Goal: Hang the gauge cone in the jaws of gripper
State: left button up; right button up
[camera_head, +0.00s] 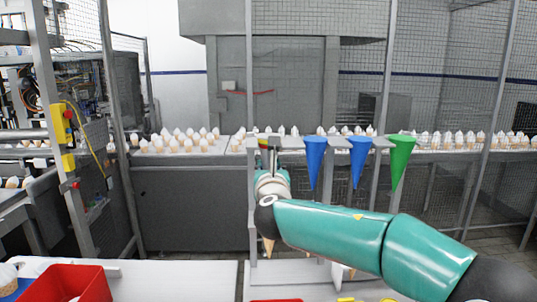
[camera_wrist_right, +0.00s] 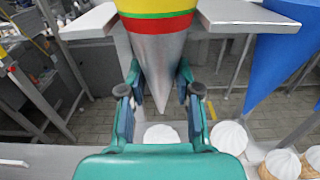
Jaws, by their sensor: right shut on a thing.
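The gauge cone (camera_wrist_right: 160,55) is a grey metal cone with yellow, red and green bands at its wide top, pointing down. My right gripper (camera_wrist_right: 159,88) is shut on its grey part, one finger on each side. In the head view the gauge cone (camera_head: 264,142) shows small above my right gripper (camera_head: 271,165), at the left end of a grey rack (camera_head: 327,142). In the wrist view it is between two grey rack plates (camera_wrist_right: 88,22); I cannot tell whether it rests on them. My left gripper is not in view.
Two blue cones (camera_head: 314,160) and a green cone (camera_head: 400,158) hang point-down in the rack to the right. White-topped ice cream cones (camera_wrist_right: 229,138) stand below the gripper. A red bin (camera_head: 75,284) is at the front left. Behind is a conveyor with many ice cream cones (camera_head: 180,141).

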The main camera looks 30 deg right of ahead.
jog(key=shift+s+a, duration=0.1)
jog(key=shift+s, duration=0.05)
jog(key=shift+b+v, duration=0.5)
jog(key=shift+v, duration=0.75)
jog(key=shift+b+v, duration=0.6)
jog(key=shift+v, duration=2.25)
jog(key=shift+r, duration=0.1)
